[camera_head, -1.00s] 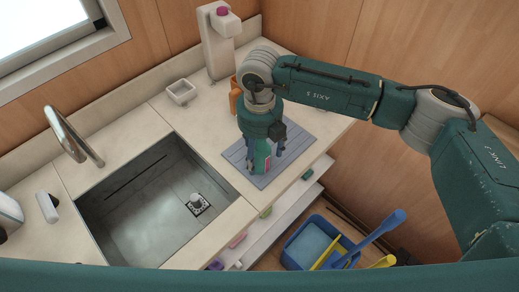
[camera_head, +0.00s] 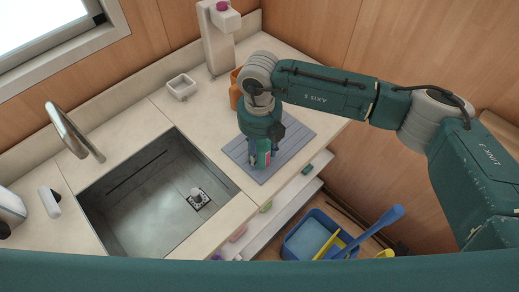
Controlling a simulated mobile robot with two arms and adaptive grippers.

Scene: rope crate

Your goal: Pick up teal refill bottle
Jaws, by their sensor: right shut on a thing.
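The teal refill bottle (camera_head: 262,158), with a pink and white label, stands at the grey ribbed mat (camera_head: 292,140) on the counter. My right gripper (camera_head: 260,162) points down over the bottle and is shut on it. The fingers and wrist hide most of the bottle, so I cannot tell whether its base touches the mat. My left gripper is not in view.
The sink (camera_head: 150,205) lies left of the mat, with a faucet (camera_head: 72,135) behind it. An orange container (camera_head: 236,92) and a white dispenser (camera_head: 219,40) stand behind my arm. A blue bucket (camera_head: 310,240) with tools is below the counter, right of a low shelf.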

